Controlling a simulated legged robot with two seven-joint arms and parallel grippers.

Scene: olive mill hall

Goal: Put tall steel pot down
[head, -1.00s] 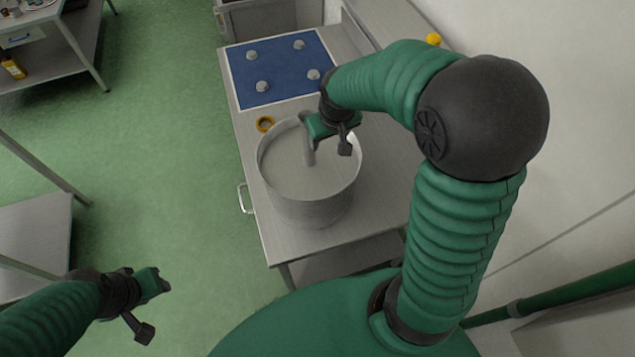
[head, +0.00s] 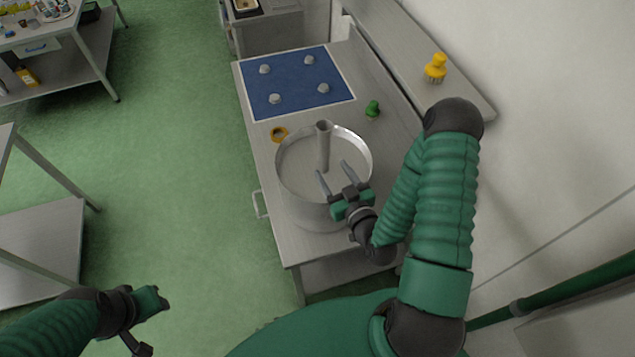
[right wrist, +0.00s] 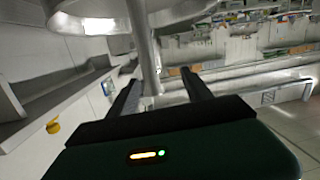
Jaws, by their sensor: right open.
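The tall steel pot (head: 311,214), a wide round grey vessel, stands upright on the steel worktable (head: 252,128). A grey upright post (head: 323,150) with a round top rises in its middle. My right gripper (head: 332,170) is open and empty at the pot's near right side, its fingers pointing over the rim toward the post. In the right wrist view the post (right wrist: 143,45) shows beyond and between the two open fingers, apart from them as far as I can tell. My left gripper (head: 150,318) is low at the left, away from the pot; its jaws are unclear.
A blue panel (head: 296,82) with several grey knobs lies behind the pot. An orange ring (head: 279,134) and a small green object (head: 372,110) lie close to the pot. A yellow brush-like object (head: 436,69) stands on the right ledge. Green floor is open at left.

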